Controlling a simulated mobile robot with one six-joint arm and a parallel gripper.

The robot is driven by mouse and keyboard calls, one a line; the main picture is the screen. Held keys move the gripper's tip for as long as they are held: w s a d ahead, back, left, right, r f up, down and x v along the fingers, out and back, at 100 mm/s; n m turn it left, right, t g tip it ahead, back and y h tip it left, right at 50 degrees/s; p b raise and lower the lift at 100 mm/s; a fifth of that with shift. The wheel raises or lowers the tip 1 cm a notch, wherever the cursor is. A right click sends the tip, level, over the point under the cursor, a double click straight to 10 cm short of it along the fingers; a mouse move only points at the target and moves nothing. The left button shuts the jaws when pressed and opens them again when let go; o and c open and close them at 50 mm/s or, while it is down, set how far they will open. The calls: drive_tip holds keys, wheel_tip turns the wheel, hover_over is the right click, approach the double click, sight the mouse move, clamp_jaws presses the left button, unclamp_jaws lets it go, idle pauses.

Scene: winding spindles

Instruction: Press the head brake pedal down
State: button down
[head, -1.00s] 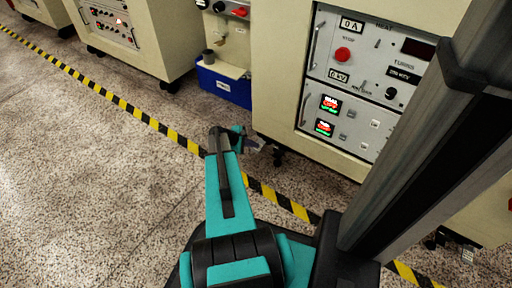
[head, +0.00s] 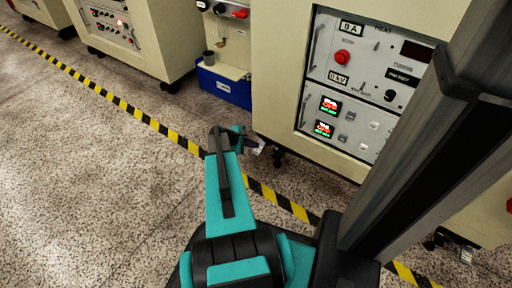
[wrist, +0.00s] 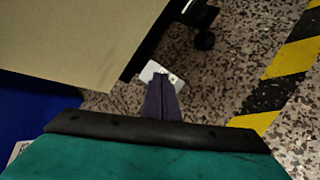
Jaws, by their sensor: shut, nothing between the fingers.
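The brake pedal, a small pale metal plate (wrist: 152,70), shows in the wrist view below the edge of the cream cabinet, just beyond my fingertips. In the head view it is a small light patch (head: 260,148) low at the cabinet's left corner. My gripper (wrist: 163,82) is shut and empty, its dark fingers together and overlapping part of the plate in the picture. I cannot tell whether the tips touch it or whether it is pressed. In the head view my gripper (head: 246,142) is low near the floor, partly hidden by my wrist.
The cream cabinet (head: 277,75) with its control panel stands close behind the pedal. A black caster (wrist: 204,39) is beside it. Yellow-black tape (head: 130,108) crosses the speckled floor, which is open at the left.

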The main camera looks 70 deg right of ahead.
sight(254, 152)
drive_tip(key=shift+r+p, duration=0.75)
drive_tip(key=shift+r, duration=0.3)
wheel_tip(254, 152, up, 5)
drive_tip(key=p, duration=0.3)
idle(0.3)
drive_tip(key=shift+w+p, duration=0.1)
drive_tip(key=shift+p, duration=0.2)
